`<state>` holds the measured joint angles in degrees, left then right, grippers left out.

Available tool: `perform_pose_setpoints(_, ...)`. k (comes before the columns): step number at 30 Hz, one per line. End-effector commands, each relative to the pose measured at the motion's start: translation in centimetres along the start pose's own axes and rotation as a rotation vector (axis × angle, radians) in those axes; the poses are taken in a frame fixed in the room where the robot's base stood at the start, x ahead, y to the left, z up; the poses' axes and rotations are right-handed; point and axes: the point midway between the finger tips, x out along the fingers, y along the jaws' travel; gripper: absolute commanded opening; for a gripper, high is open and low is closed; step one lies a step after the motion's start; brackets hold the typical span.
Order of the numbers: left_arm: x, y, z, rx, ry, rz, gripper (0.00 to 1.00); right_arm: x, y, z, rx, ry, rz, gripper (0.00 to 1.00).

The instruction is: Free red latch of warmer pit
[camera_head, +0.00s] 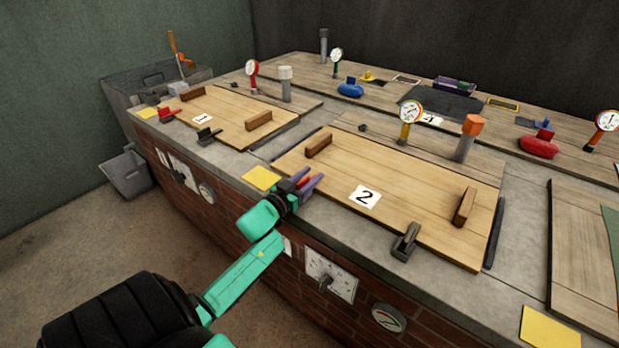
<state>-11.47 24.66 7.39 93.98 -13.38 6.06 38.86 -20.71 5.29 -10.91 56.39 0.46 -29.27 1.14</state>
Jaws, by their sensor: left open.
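The wooden lid marked 2 (420,185) lies on the near counter, with a black latch (405,242) at its front right corner. A red latch (304,183) shows at its front left corner, partly hidden by my left gripper (308,181). That gripper is open, its purple fingers around or just above the red latch; I cannot tell if they touch it. The lid marked 1 (230,117) lies farther left, with its own red latch (168,116) at the front left and a black latch (207,136). My right gripper is out of view.
Yellow pads (261,178) lie along the counter's front edge. Lid 2 has wooden handles (465,206), and an orange-capped post (468,137) and a yellow gauge (410,120) stand behind it. Dials (330,276) are on the brick front.

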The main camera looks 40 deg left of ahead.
Motion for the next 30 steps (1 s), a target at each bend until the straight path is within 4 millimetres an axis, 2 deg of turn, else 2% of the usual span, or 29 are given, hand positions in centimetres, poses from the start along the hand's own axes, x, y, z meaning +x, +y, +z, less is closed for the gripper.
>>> perform_pose_setpoints(3, -0.03, 0.01, -0.01, 0.000, 0.000, 0.000, 0.45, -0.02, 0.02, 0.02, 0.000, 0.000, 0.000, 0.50)
perform_pose_setpoints(5, -0.04, 0.01, -0.01, 0.000, 0.000, 0.000, 0.22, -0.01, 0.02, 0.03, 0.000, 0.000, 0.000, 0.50)
perform_pose_setpoints(6, -0.04, 0.01, -0.01, 0.000, 0.000, 0.000, 0.07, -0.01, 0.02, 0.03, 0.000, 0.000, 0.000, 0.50)
perform_pose_setpoints(7, -0.04, 0.01, -0.01, 0.000, 0.000, 0.000, 0.00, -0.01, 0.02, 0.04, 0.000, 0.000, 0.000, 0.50)
perform_pose_setpoints(30, -0.07, 0.08, 0.04, -0.001, 0.000, 0.002, 0.00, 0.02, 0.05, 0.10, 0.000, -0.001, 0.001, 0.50)
